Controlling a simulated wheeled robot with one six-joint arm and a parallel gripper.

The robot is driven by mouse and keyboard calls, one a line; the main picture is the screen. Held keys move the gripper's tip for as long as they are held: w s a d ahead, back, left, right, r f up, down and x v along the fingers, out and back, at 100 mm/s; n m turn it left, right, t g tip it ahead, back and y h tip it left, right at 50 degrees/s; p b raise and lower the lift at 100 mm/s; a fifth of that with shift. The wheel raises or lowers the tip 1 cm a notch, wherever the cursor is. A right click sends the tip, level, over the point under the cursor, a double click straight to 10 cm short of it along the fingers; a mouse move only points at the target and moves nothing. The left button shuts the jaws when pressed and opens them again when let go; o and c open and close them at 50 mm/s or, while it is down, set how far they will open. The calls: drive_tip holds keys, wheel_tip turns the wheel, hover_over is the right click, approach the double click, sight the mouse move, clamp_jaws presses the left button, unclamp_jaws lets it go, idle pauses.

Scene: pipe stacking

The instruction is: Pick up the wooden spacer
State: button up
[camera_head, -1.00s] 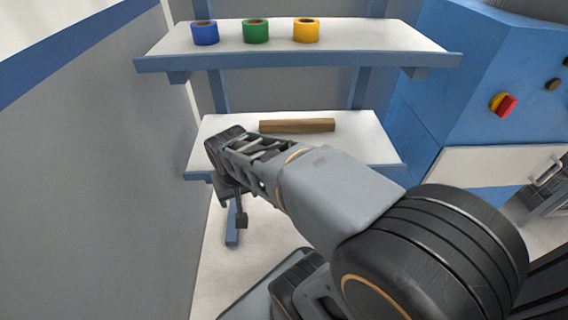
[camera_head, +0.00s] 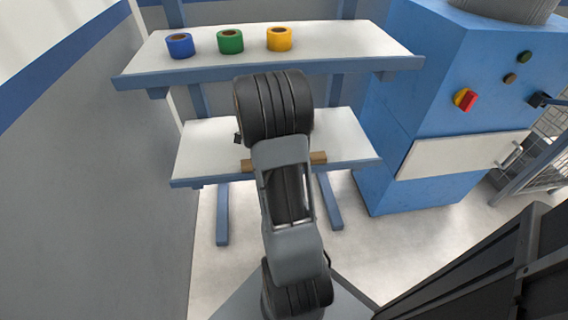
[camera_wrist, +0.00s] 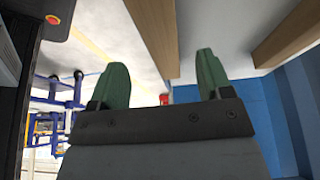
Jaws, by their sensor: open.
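The wooden spacer (camera_head: 318,158) lies on the white lower shelf (camera_head: 205,150) in the head view. My arm covers its middle, so only its two ends show. In the wrist view, my gripper (camera_wrist: 163,75) is open, with two green fingers apart and nothing held between them. One brown wooden bar (camera_wrist: 155,28) shows beyond the gap between the fingers. Another brown bar (camera_wrist: 290,38) shows to the right of them. I cannot tell for sure which of these is the spacer. My gripper is hidden behind my arm in the head view.
The upper shelf (camera_head: 330,50) overhangs the back, with blue (camera_head: 180,46), green (camera_head: 230,42) and yellow (camera_head: 279,39) rings on it. A blue machine (camera_head: 420,100) stands to the right, and a grey wall (camera_head: 90,180) is at the left.

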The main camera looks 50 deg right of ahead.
drive_tip(key=b+x, duration=0.2)
drive_tip(key=x, duration=0.3)
drive_tip(key=shift+d+f, duration=0.1)
drive_tip(key=shift+f, duration=0.2)
drive_tip(key=c, duration=1)
drive_tip(key=shift+c, duration=0.7)
drive_tip(key=shift+r, duration=0.15)
